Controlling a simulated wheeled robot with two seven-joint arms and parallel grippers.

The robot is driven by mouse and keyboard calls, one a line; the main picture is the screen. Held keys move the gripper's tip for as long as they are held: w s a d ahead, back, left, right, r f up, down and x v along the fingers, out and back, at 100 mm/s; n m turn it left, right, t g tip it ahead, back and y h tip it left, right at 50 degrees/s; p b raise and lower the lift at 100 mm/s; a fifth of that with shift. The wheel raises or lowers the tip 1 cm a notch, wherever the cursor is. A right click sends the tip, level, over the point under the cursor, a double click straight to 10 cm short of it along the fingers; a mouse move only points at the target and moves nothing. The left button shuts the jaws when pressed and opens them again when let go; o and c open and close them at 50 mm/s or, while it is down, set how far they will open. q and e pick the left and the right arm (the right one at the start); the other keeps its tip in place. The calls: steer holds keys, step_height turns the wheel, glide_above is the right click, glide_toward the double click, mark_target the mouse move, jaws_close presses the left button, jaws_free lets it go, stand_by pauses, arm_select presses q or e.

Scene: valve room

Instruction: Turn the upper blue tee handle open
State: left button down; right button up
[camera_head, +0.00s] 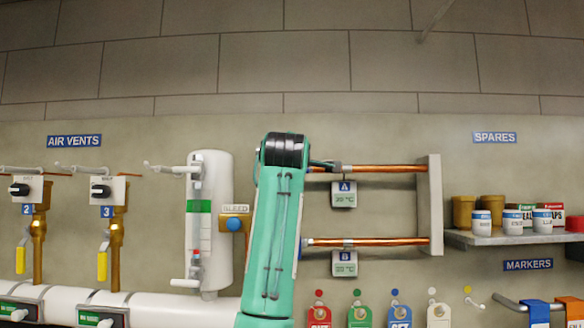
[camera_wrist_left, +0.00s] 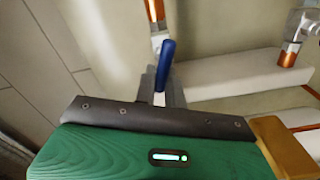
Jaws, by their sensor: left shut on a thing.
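In the left wrist view a blue handle (camera_wrist_left: 166,62) rises from between the two grey fingers of my left gripper (camera_wrist_left: 161,92), which is shut on it. The handle stands tilted slightly, just below a copper pipe end (camera_wrist_left: 155,10). In the head view my green arm covers the left ends of the upper copper pipe (camera_head: 385,169) and lower copper pipe (camera_head: 385,242). The blue handle and my fingertips are hidden behind that arm there. Tag A (camera_head: 344,194) hangs on the upper pipe and tag B (camera_head: 344,263) on the lower. My right gripper is in neither view.
A white cylinder (camera_head: 211,258) and an orange bleed block with a blue knob (camera_head: 233,224) stand left of my arm. A pale upright bracket (camera_head: 436,205) ends the pipes at right. A shelf (camera_head: 510,239) holds cans. Coloured tags (camera_head: 360,315) hang below.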

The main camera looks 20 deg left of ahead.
arm_select(q)
steer(key=shift+f+n, duration=0.25)
steer(key=shift+n, duration=0.85)
steer(key=shift+f+n, duration=0.2)
steer(key=shift+n, duration=0.9)
steer(key=shift+a+f, duration=0.1)
steer(key=c, duration=1.5)
jaws_free()
steer(key=shift+s, duration=0.1)
steer(key=b+v, duration=0.6)
steer(key=v, duration=0.7)
steer(key=shift+s, duration=0.35)
